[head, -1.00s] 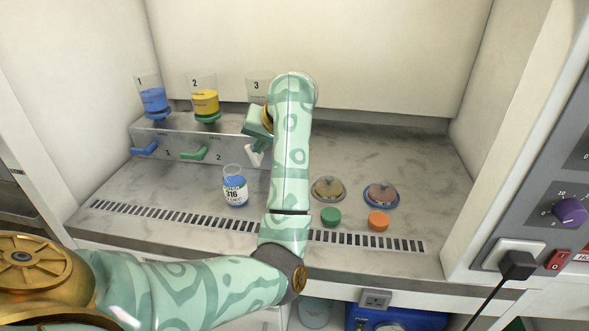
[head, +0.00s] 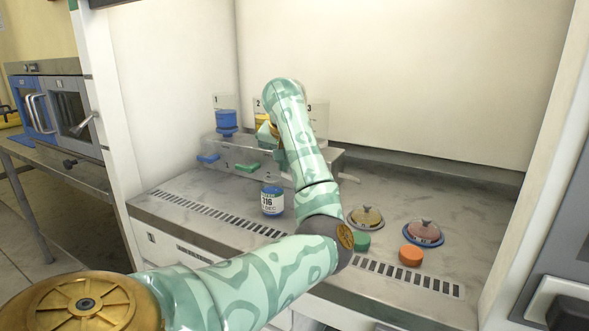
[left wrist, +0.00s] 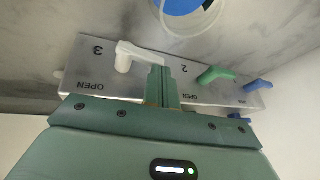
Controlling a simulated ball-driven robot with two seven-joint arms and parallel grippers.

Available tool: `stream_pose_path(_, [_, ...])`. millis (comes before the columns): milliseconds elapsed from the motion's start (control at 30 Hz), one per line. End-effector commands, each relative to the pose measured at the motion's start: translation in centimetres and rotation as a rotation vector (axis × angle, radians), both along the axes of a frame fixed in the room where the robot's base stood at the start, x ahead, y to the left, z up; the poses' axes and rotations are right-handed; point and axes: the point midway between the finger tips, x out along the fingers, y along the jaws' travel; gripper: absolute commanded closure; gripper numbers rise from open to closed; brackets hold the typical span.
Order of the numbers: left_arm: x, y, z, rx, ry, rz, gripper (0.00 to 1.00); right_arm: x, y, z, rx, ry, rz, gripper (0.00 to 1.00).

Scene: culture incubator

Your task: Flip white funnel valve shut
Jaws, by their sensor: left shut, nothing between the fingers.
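In the left wrist view, which sees the valve panel upside down, the white valve handle (left wrist: 138,53) is on the panel beside the number 3. Its arm runs sideways toward the number 2. My left gripper (left wrist: 160,72) is shut and empty, its fingertips at the free end of the white handle; I cannot tell whether they touch. In the head view my left gripper (head: 268,132) is at the panel, largely behind my arm. My right gripper is not in view.
The panel also carries a green handle (left wrist: 215,74) and a blue handle (left wrist: 258,85). A blue labelled bottle (head: 272,198) stands just in front of the panel. Two lidded dishes (head: 366,217) (head: 423,232), a green cap (head: 361,242) and an orange cap (head: 410,256) lie to the right.

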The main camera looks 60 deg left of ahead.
Motion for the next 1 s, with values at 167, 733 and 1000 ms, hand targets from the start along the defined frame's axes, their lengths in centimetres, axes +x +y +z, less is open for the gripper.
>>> stream_pose_path(167, [0.0, -0.1, 0.2, 0.0, -0.003, -0.001, 1.0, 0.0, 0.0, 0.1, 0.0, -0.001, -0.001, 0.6])
stream_pose_path(733, [0.0, -0.1, 1.8, 0.0, -0.003, -0.001, 1.0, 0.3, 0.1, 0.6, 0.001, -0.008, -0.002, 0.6])
stream_pose_path(1000, [0.1, -0.1, 1.8, 0.0, -0.001, -0.001, 1.0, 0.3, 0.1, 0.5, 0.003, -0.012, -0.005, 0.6])
